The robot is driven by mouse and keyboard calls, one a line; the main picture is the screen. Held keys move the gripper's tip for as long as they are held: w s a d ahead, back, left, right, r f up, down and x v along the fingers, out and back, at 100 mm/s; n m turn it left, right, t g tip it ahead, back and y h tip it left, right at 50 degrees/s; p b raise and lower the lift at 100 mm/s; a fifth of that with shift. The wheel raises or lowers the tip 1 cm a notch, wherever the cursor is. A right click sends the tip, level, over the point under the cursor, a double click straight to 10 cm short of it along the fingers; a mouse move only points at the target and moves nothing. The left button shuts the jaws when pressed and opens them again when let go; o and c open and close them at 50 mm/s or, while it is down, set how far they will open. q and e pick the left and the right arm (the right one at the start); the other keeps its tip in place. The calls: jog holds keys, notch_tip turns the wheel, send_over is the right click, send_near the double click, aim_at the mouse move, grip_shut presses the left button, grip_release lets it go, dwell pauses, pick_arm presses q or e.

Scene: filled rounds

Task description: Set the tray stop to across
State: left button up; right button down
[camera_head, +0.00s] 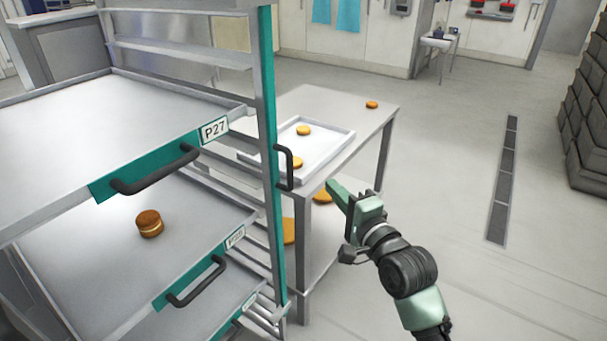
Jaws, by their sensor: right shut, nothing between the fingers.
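A metal tray rack with a teal upright post (269,120) stands at the left. A dark upright bar handle (289,168) is fixed to the post. I cannot tell whether it is the tray stop or how the stop is set. The upper tray (90,130) has a teal front, a black handle and a label reading P27. A lower tray (95,250) holds a filled round (149,223). My right gripper (334,190) is shut and empty, right of the post and slightly below the bar, apart from it in the picture. My left gripper is out of view.
A metal table (350,115) behind the rack carries a white tray (325,146) with rounds and one loose round (372,104). More round items show on its lower shelf. Dark stacked crates (590,120) stand at the far right. The floor (450,210) between is clear.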

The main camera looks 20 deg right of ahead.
aim_at(286, 187)
jog(key=w+a+p, duration=0.3)
jog(key=w+a, duration=0.2)
jog(key=w, duration=0.3)
dwell(0.4)
jog(key=s+a+p, duration=0.1)
jog(key=s+a, duration=0.1)
jog(key=s+a+p, duration=0.1)
jog(key=a+p, duration=0.1)
jog(key=shift+s+a, duration=0.3)
jog(key=shift+s, duration=0.05)
jog(key=shift+w+p, duration=0.1)
jog(key=shift+p, duration=0.2)
